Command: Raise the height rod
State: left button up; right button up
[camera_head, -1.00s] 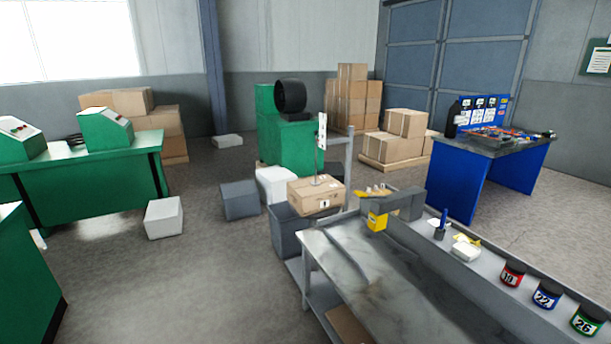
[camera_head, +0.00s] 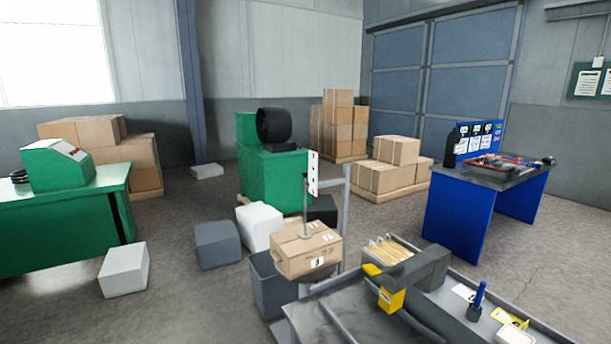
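A thin upright grey rod (camera_head: 305,205) stands above a cardboard box (camera_head: 305,250) near the middle of the head view. A white plate with dark holes (camera_head: 313,174) is beside its upper end. I cannot tell whether this is the height rod, or whether the rod rests on the box or is fixed behind it. A thicker grey post (camera_head: 346,215) rises just right of it. Neither of my grippers shows in the view.
A grey workbench (camera_head: 335,322) fills the lower right, with a grey and yellow device (camera_head: 392,298) on it. A dark bin (camera_head: 270,290) stands under the box. White block (camera_head: 124,270) and grey block (camera_head: 218,245) lie on the floor. Blue table (camera_head: 462,215) stands right. Floor at lower left is clear.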

aim_at(304, 235)
jog(key=i+j+z, duration=0.1)
jog(key=z, duration=0.3)
jog(key=i+j+z, duration=0.1)
jog(key=z, duration=0.35)
jog(key=j+z, duration=0.25)
jog(key=z, duration=0.15)
jog(key=i+j+z, duration=0.1)
jog(key=j+z, duration=0.15)
jog(key=z, duration=0.15)
jog(key=j+z, duration=0.15)
jog(key=j, duration=0.4)
jog(key=j+z, duration=0.1)
jog(key=j, duration=0.45)
jog(key=j+z, duration=0.15)
jog(key=j, duration=0.4)
jog(key=j+z, duration=0.1)
jog(key=j, duration=0.45)
jog(key=k+j+z, duration=0.15)
jog(key=j, duration=0.4)
jog(key=j+z, duration=0.1)
jog(key=j, duration=0.45)
jog(key=k+j+z, duration=0.15)
jog(key=j, duration=0.35)
